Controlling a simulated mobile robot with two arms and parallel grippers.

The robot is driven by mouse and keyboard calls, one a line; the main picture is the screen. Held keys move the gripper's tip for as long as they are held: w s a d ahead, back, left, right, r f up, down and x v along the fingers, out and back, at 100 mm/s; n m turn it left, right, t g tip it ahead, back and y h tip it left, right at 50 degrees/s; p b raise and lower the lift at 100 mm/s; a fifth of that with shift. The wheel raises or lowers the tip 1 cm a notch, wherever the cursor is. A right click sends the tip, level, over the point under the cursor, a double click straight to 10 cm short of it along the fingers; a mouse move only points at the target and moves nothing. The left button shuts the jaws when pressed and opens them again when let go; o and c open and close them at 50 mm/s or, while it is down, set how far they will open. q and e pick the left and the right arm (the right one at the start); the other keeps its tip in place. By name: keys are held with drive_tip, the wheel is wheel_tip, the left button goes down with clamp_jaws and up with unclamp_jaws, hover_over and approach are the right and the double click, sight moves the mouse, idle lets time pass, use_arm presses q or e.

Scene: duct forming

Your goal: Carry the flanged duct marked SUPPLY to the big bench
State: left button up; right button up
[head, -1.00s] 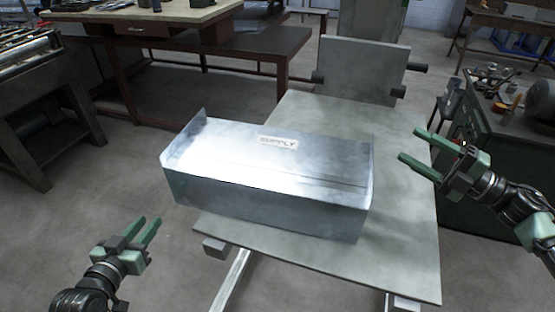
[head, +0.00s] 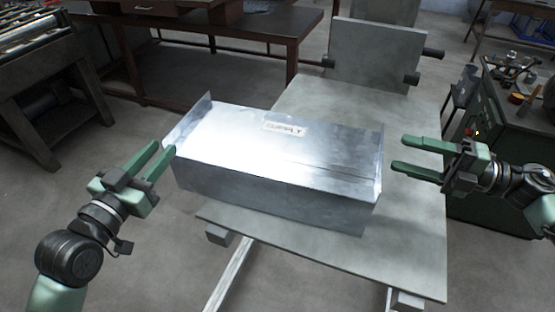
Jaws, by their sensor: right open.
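The flanged duct (head: 270,165) is a long shiny sheet-metal box with a label reading SUPPLY on its top and an upturned flange at its left end. It lies on a grey sheet-topped stand (head: 415,230), its left end reaching past the sheet's edge. My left gripper (head: 162,160) is open and empty, its fingertips close to the duct's left end; I cannot tell whether they touch it. My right gripper (head: 398,154) is open and empty, just right of the duct's right end, fingers pointing at it, with a small gap.
A brown bench (head: 230,30) stands at the back left, partly cut off. A roller machine (head: 40,80) is at the far left. A grey upright plate (head: 375,55) stands behind the stand. A green cabinet (head: 490,205) with tools is at the right. Floor is clear at the lower left.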

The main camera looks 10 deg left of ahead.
sight(183, 132)
use_arm(q)
drive_tip(key=w, duration=0.3)
drive_tip(key=w+d, duration=0.1)
drive_tip(key=w, duration=0.5)
drive_tip(key=shift+d, duration=0.2)
use_arm(e)
drive_tip(key=x, duration=0.6)
drive_tip(key=shift+w, duration=0.1)
drive_tip(key=shift+d, duration=0.1)
use_arm(q)
drive_tip(key=c, duration=0.4)
use_arm(e)
drive_tip(key=c, duration=0.4)
use_arm(q)
clamp_jaws()
use_arm(e)
clamp_jaws()
drive_tip(key=shift+f, duration=0.1)
